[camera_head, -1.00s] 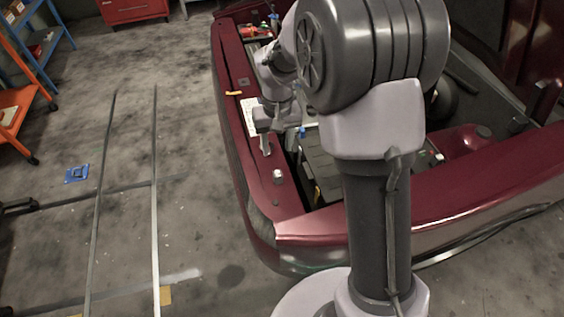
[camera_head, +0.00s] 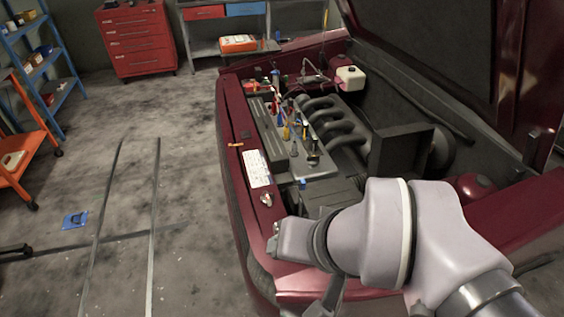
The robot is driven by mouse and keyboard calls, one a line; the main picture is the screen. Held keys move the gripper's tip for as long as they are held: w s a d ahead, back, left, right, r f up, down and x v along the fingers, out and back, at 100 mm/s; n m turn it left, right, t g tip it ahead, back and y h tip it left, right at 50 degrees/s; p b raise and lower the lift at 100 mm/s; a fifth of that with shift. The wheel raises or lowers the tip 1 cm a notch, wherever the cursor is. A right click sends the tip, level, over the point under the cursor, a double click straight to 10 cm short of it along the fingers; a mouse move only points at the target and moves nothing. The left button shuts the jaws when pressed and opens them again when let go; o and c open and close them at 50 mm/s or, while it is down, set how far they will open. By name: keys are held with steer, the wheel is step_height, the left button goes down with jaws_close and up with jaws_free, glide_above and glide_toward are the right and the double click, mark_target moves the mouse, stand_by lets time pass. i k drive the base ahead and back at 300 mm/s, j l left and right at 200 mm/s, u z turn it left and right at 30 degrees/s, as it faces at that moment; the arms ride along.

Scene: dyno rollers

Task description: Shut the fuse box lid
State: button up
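A dark box (camera_head: 325,197) sits in the front of the car's engine bay, just beyond my arm; it may be the fuse box. My arm covers its near part, and I cannot tell where its lid stands. The end of my arm, with my gripper (camera_head: 284,244), is over the car's front edge, nearer than the dark box and apart from its visible part. The fingers are too small and too hidden to tell whether they are open or shut. I see nothing held.
The dark red car (camera_head: 236,165) has its hood raised at the right. Several coloured-handled tools (camera_head: 285,128) lie over the engine, near the curved intake pipes (camera_head: 335,120). A white reservoir (camera_head: 351,77) is at the back. The floor left of the car is mostly clear.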

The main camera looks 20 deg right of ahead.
mark_target(401, 152)
steer(key=j+u, duration=0.7)
steer(key=u, duration=0.15)
steer(key=j+u, duration=0.85)
steer(key=i+z, duration=0.7)
steer(key=i, duration=0.2)
steer(key=i+j+z, duration=0.2)
steer(key=i+z, duration=0.15)
steer(key=i+l+z, duration=0.1)
steer(key=i+z, duration=0.75)
steer(key=z, duration=0.15)
steer(key=i+j+z, duration=0.25)
steer(key=i+z, duration=0.25)
steer(key=i+j+z, duration=0.3)
steer(key=z, duration=0.2)
steer(key=i+j+z, duration=0.25)
steer(key=j+z, duration=0.25)
steer(key=i+z, duration=0.15)
steer(key=z, duration=0.25)
steer(key=i+j+z, duration=0.1)
steer(key=z, duration=0.35)
steer(key=i+j+z, duration=0.1)
steer(key=j+z, duration=0.15)
steer(key=z, duration=0.15)
steer(key=j+z, duration=0.15)
steer(key=z, duration=0.25)
steer(key=i+l+u, duration=0.15)
steer(key=l, duration=0.15)
steer(key=i+l+u, duration=0.35)
steer(key=l, duration=0.25)
